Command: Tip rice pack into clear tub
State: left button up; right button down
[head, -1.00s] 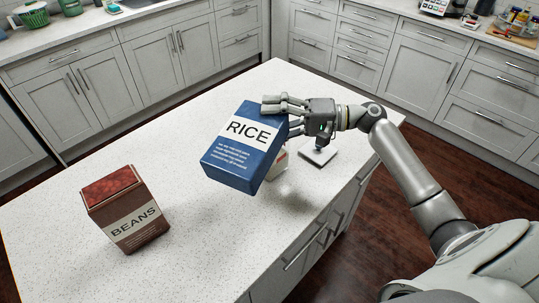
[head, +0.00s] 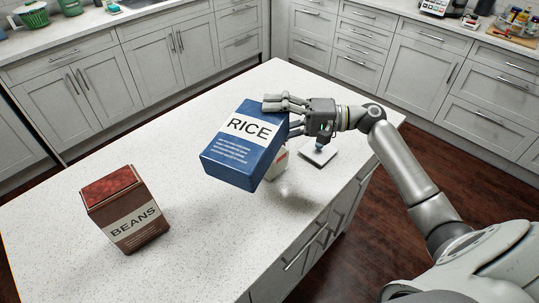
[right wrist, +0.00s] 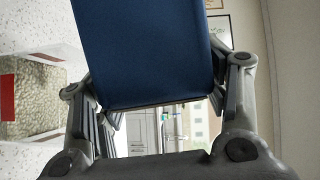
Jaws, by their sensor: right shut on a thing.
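The blue rice pack (head: 238,150), with a white RICE label, is tilted above the counter. My right gripper (head: 281,113) is shut on it from the right, at its upper right edge. In the right wrist view the pack's blue side (right wrist: 148,50) fills the space between the fingers. The tub is mostly hidden behind the pack in the head view; a pale part with a red mark (head: 280,158) shows. In the right wrist view a container with pale grainy contents (right wrist: 40,95) and a red patch lies at the left; it appears to be the tub. My left gripper is out of view.
A brown BEANS box (head: 127,212) stands at the left of the speckled white counter (head: 200,255). The counter's middle front is clear. Grey cabinets (head: 110,85) line the back.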

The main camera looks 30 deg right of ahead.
jog(key=shift+r, duration=0.15)
jog(key=shift+r+n+h+b, duration=0.15)
jog(key=shift+n+h+b, duration=0.25)
jog(key=shift+n, duration=0.4)
jog(key=shift+r+n+h+b, duration=0.3)
jog(key=shift+n, duration=0.4)
jog(key=shift+r+n+h, duration=0.45)
jog(key=shift+n+h, duration=0.05)
jog(key=shift+n, duration=0.4)
jog(key=shift+a+r, duration=0.1)
jog(key=s+a+r+n+h+p, duration=0.1)
jog(key=s+a+n+p, duration=0.1)
jog(key=a, duration=0.1)
jog(key=s+a+r+n+t+h+p, duration=0.1)
jog(key=s+a+r+n+p, duration=0.1)
jog(key=s+a, duration=0.1)
jog(key=s+a+r+n+h+p, duration=0.1)
jog(key=s+a+n+h+p, duration=0.1)
jog(key=a+n, duration=0.1)
jog(key=shift+s+a+r+t, duration=0.3)
jog(key=shift+a+r, duration=0.05)
jog(key=shift+a, duration=0.25)
jog(key=shift+s+a+r+n+h+p, duration=0.15)
jog(key=shift+s+a+n+h+p, duration=0.2)
jog(key=shift+a+p, duration=0.1)
